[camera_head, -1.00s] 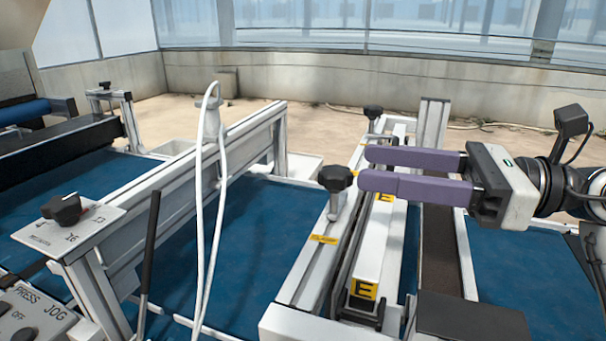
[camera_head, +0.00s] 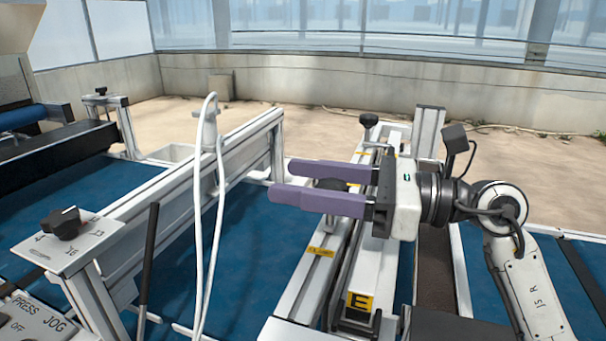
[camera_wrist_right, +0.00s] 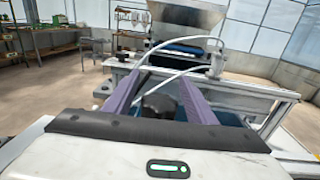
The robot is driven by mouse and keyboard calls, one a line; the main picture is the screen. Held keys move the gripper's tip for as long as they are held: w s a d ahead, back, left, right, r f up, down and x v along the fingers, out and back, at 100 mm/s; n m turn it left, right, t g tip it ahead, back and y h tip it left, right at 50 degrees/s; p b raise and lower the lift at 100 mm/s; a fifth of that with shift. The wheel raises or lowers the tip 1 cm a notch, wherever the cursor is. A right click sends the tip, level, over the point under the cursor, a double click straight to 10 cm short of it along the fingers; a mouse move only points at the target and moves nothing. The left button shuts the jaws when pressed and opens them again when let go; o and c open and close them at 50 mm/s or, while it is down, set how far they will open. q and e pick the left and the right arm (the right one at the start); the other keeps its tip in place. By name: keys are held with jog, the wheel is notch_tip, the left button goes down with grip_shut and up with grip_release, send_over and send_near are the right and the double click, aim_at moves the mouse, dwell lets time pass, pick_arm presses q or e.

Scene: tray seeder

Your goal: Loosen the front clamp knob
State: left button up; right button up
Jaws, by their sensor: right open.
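The front clamp knob (camera_head: 331,184) is dark and sits on the white clamp rail, partly hidden by my right gripper. My right gripper (camera_head: 281,180) comes in from the right with its two purple fingers pointing left. It is open, and the knob shows between the fingers, nearer their base than their tips. In the right wrist view the dark knob (camera_wrist_right: 160,104) also shows between the two fingers, with gaps on either side. I cannot tell whether either finger touches it. My left gripper is not in view.
A second dark knob (camera_head: 368,120) stands at the rail's far end. A white cable (camera_head: 198,230) hangs left of the fingers, near a white crossbeam (camera_head: 180,180). A dial (camera_head: 62,222) and a panel marked JOG (camera_head: 35,318) are at the lower left.

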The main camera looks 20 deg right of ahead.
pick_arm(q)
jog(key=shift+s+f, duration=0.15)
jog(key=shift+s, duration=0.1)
pick_arm(e)
jog(key=shift+c, duration=0.5)
jog(key=c, duration=0.9)
jog(key=shift+s+a+f+n+g+y+b, duration=0.1)
jog(key=shift+f+n+g+y+b, duration=0.25)
jog(key=shift+g+b, duration=0.55)
jog(key=shift+c, duration=0.2)
jog(key=shift+s+r+n+g+y+b, duration=0.2)
jog(key=shift+n+g+y+b, duration=0.15)
jog(key=shift+n+g+b, duration=0.25)
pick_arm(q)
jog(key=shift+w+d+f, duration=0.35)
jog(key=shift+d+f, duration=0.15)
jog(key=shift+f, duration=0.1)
pick_arm(e)
jog(key=shift+a+r, duration=0.1)
jog(key=shift+r, duration=0.05)
jog(key=o, duration=1)
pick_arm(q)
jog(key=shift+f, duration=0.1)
pick_arm(e)
jog(key=shift+o, duration=0.2)
